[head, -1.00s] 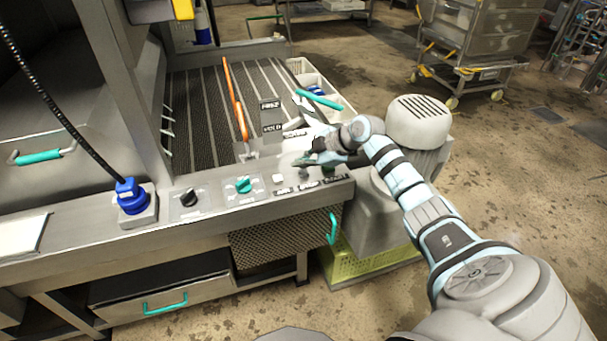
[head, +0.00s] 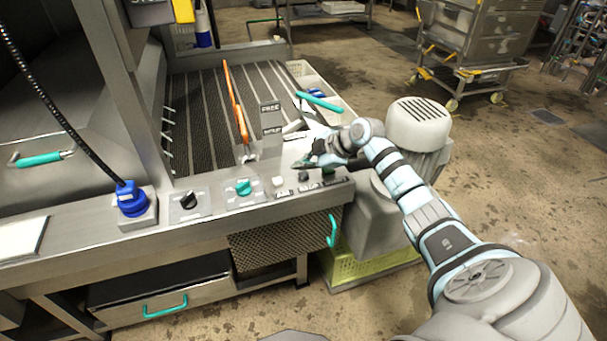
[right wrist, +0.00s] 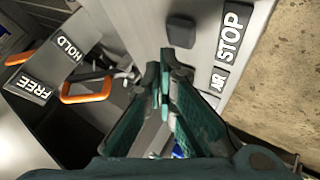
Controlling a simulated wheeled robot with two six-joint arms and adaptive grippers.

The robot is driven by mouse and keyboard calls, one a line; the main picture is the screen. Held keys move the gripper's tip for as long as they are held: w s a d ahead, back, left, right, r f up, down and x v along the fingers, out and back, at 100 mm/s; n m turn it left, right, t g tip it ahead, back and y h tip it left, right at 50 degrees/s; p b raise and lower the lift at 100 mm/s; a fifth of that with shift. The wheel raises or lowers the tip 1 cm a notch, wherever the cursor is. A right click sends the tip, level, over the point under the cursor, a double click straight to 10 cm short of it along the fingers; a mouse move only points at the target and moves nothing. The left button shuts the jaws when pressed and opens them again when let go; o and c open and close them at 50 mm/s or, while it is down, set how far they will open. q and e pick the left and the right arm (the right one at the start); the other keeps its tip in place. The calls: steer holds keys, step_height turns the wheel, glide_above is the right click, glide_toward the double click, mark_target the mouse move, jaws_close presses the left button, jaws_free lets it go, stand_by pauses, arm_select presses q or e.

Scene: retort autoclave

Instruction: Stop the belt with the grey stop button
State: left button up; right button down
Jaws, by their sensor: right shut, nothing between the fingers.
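The grey stop button (right wrist: 181,31) shows in the right wrist view as a dark grey rounded block beside the STOP label (right wrist: 229,33). My right gripper (right wrist: 164,68) is shut and empty. Its tips appear just below the button in that view, with a small gap in the picture; their height above the panel is hard to judge. In the head view my right gripper (head: 300,165) hangs over the right end of the control panel (head: 215,205) and covers the area of the stop button. My left gripper is not in view.
A pale button (head: 278,181), a teal knob (head: 243,187) and a black knob (head: 189,200) sit left of the gripper. An orange handle (head: 237,110) stands behind the panel. A grey motor housing (head: 418,125) is close on the right.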

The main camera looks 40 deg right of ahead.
mark_target(303, 176)
steer(key=shift+f, duration=0.2)
steer(key=shift+f, duration=0.25)
steer(key=shift+f, duration=0.55)
stand_by(0.8)
steer(key=shift+r+p, duration=1)
steer(key=shift+p, duration=0.4)
step_height(303, 176, up, 5)
steer(key=p, duration=0.6)
steer(key=shift+r, duration=0.1)
